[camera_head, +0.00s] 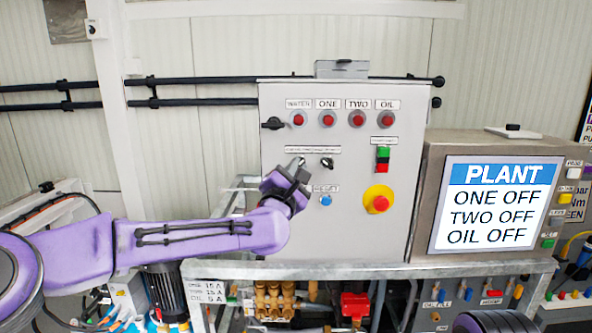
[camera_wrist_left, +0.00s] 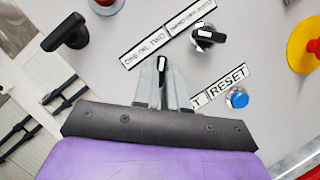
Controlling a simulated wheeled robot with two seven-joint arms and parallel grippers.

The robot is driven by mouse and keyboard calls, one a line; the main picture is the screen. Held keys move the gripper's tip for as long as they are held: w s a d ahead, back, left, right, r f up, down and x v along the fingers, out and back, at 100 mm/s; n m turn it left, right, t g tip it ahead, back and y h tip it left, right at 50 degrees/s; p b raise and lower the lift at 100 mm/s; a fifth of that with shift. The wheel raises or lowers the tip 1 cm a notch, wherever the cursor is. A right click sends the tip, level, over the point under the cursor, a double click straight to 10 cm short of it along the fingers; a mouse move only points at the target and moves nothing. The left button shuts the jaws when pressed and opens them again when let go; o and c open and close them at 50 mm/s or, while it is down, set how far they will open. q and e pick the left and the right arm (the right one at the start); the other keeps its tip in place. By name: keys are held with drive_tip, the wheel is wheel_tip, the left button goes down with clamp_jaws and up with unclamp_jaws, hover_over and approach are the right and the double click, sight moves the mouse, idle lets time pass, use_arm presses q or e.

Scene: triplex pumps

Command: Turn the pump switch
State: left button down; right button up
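The pump switch is a small black knob with a white mark, below the ONE OIL TWO label; it shows in the left wrist view (camera_wrist_left: 161,64). My left gripper (camera_head: 300,164) is at the grey panel's front, below that label. In the left wrist view its two grey fingers (camera_wrist_left: 160,82) stand close on either side of the knob and look shut on it. The fingers hide the knob's base. In the head view the gripper hides most of the switch.
A second black knob (camera_head: 327,162) sits close to the right of the gripper. A blue RESET button (camera_head: 326,201) is below it. A red emergency stop (camera_head: 379,202) on yellow is further right. A black lever (camera_head: 272,123) is upper left. A screen (camera_head: 493,205) reads ONE OFF, TWO OFF, OIL OFF.

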use_arm(q)
drive_tip(key=shift+d+f+n+t+y+b, duration=0.1)
drive_tip(key=shift+n+t+y+b, duration=0.25)
drive_tip(key=shift+n+y+b, duration=1.2)
drive_tip(key=shift+d+f+n+t+y+b, duration=0.15)
drive_tip(key=shift+n+t+y+b, duration=0.15)
drive_tip(key=shift+n+b, duration=2.5)
drive_tip(key=shift+d+n+t+y+b, duration=0.1)
drive_tip(key=shift+n+t+y+b, duration=0.5)
drive_tip(key=shift+n+b, duration=1.55)
drive_tip(key=shift+g+y+b, duration=0.25)
drive_tip(key=shift+y+b, duration=0.1)
drive_tip(key=shift+y, duration=0.1)
drive_tip(key=shift+r, duration=0.1)
drive_tip(key=c, duration=1.2)
unclamp_jaws()
